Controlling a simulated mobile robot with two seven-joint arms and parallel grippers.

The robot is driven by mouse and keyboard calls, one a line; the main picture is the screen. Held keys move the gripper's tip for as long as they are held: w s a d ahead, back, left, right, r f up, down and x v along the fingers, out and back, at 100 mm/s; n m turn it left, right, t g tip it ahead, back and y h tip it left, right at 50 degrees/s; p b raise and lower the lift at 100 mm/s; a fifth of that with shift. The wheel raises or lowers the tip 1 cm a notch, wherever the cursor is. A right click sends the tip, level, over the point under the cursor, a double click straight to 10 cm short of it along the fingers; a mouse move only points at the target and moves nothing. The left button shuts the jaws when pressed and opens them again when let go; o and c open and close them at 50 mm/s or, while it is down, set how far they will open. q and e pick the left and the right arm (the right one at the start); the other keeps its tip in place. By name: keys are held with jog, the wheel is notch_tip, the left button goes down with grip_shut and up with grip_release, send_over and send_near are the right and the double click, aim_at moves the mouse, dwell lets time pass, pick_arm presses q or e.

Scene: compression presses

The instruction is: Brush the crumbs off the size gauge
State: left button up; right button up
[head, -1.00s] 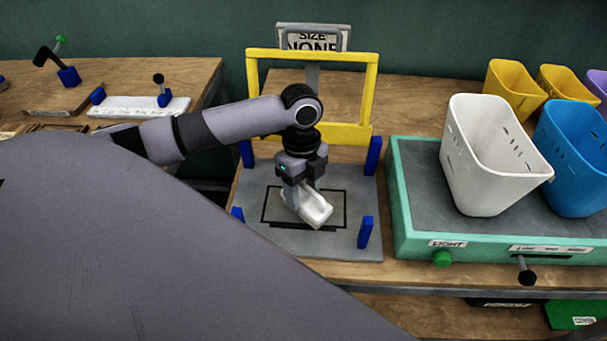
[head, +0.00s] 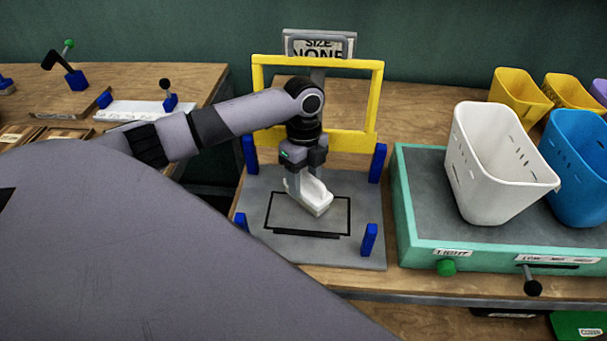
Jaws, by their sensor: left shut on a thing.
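The size gauge is a grey plate (head: 345,252) with a black rectangle marked on it, blue corner posts and a yellow frame (head: 376,100) at its back. A sign reading "SIZE NONE" (head: 318,46) stands behind it. My left gripper (head: 308,190) is over the plate, pointing down, shut on a white brush-like block (head: 318,202). The block is at the back right part of the black rectangle; I cannot tell if it touches the plate. No crumbs can be made out. My right gripper is not in view.
A green-edged grey platform (head: 425,225) stands right of the gauge, with a white bin (head: 490,170) and a blue bin (head: 578,165) on it. Yellow bins (head: 520,95) stand behind. A lever station (head: 150,110) is on the left table.

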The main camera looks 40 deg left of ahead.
aim_at(302, 216)
pick_arm(q)
jog(key=shift+w+a, duration=0.25)
jog(key=shift+w, duration=0.15)
jog(key=shift+w+a+r, duration=0.25)
jog(key=shift+w+a, duration=0.05)
jog(key=shift+w+a+r, duration=0.15)
jog(key=shift+a+r, duration=0.1)
jog(key=shift+r, duration=0.15)
jog(key=shift+s+d+f, duration=0.45)
jog(key=shift+s+d, duration=0.3)
jog(key=shift+s+d+f, duration=0.1)
jog(key=shift+s+d, duration=0.35)
jog(key=shift+s, duration=0.3)
jog(key=shift+s+d+f, duration=0.1)
jog(key=shift+s+d, duration=0.35)
jog(key=shift+s, duration=0.3)
jog(key=shift+s+d+f, duration=0.1)
jog(key=shift+s+d, duration=0.35)
jog(key=shift+s, duration=0.3)
jog(key=shift+r, duration=0.1)
notch_tip(302, 216, up, 6)
